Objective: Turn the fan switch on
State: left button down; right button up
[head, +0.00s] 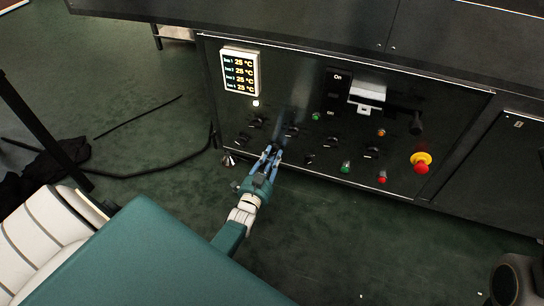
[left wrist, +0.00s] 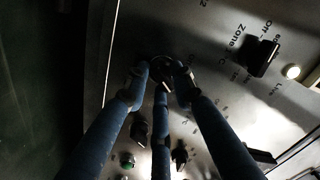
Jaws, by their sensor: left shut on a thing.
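The dark control panel (head: 330,90) of the dryer carries several black rotary switches. My left gripper (head: 271,150) is at the panel's lower left part, its blue fingers reaching to the panel face. In the left wrist view the fingers of the left gripper (left wrist: 162,66) close around a small dark knob, which they mostly hide. I cannot read its label, so I cannot tell by lettering that it is the fan switch. My right gripper is not in view.
A black switch (left wrist: 260,55) marked with a zone label sits near the fingers. A lit temperature display (head: 239,71) is at upper left, a yellow and red emergency stop (head: 421,161) at right. A black cable (head: 160,145) lies on the green floor.

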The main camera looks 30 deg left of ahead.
pick_arm(q)
jog(key=shift+w+d+f, duration=0.1)
jog(key=shift+d+f, duration=0.05)
jog(key=shift+d, duration=0.25)
jog(key=c, duration=1.6)
grip_release()
jog(key=shift+c, duration=0.2)
jog(key=shift+a, duration=0.2)
jog(key=v, duration=0.7)
jog(key=shift+s, duration=0.25)
